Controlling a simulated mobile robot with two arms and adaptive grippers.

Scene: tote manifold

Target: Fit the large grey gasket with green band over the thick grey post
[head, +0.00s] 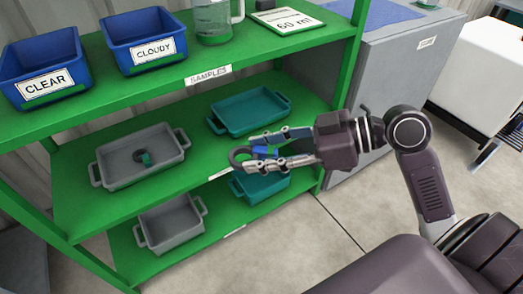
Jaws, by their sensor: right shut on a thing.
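My right gripper (262,156) comes in from the right in front of the middle shelf. The thick grey post is not in view. My left gripper is not in view.
A green shelf rack holds blue bins (41,68) labelled CLEAR and CLOUDY (146,41) on top. A grey tray (105,170) and a teal tray (213,124) stand on the middle shelf, more trays below. A grey cabinet (385,85) stands right of the rack. Open floor lies in front.

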